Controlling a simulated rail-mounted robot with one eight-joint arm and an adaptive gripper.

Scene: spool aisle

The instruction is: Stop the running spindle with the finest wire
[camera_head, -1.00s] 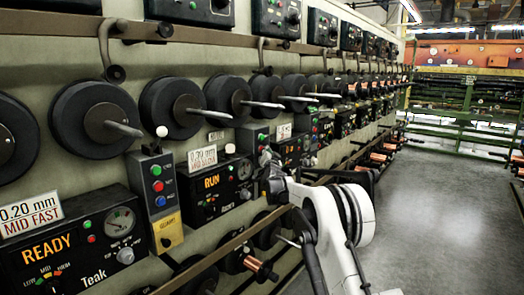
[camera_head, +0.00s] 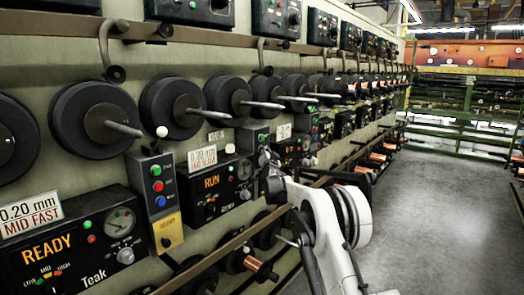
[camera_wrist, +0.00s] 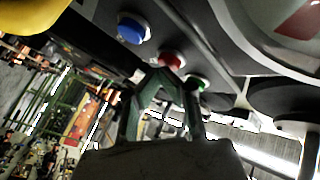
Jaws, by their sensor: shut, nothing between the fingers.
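My gripper (camera_wrist: 165,75) is shut and empty. In the wrist view its fingertips overlap the lower edge of a red button (camera_wrist: 171,58), between a blue button (camera_wrist: 132,28) and a green button (camera_wrist: 196,84); I cannot tell whether they touch. In the head view my gripper (camera_head: 268,163) is at a dark button box (camera_head: 249,137), which it partly hides. Left of that box, a panel reads RUN (camera_head: 213,183), under a small wire label (camera_head: 202,158) too small to read surely. The nearest panel reads READY (camera_head: 47,245), with the label 0.20 mm MID FAST (camera_head: 30,215).
A row of dark spools (camera_head: 96,118) with protruding spindles (camera_head: 124,129) runs along the wall. A nearer button box (camera_head: 158,190) with a yellow tag stands left. A brown rail (camera_head: 215,255) and copper spools (camera_head: 262,268) lie below. The aisle floor (camera_head: 430,200) is clear at right.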

